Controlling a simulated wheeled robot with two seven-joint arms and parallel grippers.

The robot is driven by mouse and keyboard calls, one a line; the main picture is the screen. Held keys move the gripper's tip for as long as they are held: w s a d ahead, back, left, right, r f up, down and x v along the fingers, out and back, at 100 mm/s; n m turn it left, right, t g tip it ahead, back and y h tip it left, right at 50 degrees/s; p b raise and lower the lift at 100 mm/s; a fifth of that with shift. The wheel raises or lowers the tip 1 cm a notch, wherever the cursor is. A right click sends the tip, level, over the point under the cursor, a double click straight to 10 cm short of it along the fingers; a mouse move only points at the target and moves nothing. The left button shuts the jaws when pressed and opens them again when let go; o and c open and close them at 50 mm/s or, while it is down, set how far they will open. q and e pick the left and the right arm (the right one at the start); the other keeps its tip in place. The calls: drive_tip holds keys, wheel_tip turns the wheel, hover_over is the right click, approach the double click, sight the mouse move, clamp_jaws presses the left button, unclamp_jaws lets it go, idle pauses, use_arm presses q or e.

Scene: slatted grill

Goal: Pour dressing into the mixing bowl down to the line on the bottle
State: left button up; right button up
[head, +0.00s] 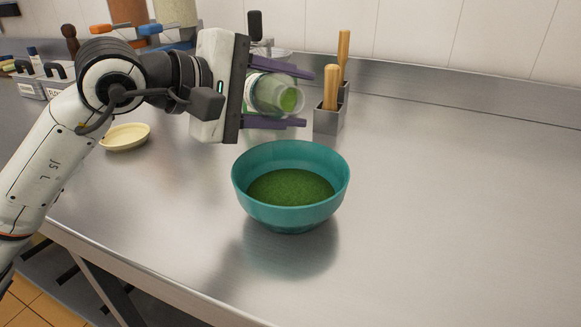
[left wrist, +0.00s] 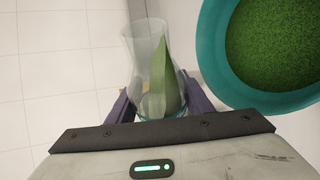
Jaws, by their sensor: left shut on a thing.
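My left gripper (head: 278,96) is shut on a clear dressing bottle (head: 270,92), which is tilted with its mouth toward the camera, above and behind the bowl's rim. Some green dressing shows inside the bottle, and it also shows in the left wrist view (left wrist: 172,90). The line on the bottle cannot be made out. The teal mixing bowl (head: 290,214) stands upright on the counter and holds green dressing (head: 290,187); it also shows at the upper right of the left wrist view (left wrist: 212,45). No falling stream is visible. My right gripper is not in view.
A metal holder (head: 328,121) with wooden-handled tools stands behind the bowl. A cream dish (head: 125,137) lies at the left, partly under my left arm. Labelled containers (head: 45,84) stand at the far left. The steel counter is clear to the right.

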use_arm(q)
drive_tip(key=shift+w+b, duration=0.15)
drive_tip(key=shift+b, duration=0.3)
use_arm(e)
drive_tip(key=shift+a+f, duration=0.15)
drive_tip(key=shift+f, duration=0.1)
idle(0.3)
use_arm(q)
drive_tip(key=shift+m+b, duration=0.3)
idle(0.8)
drive_tip(key=shift+r, duration=0.1)
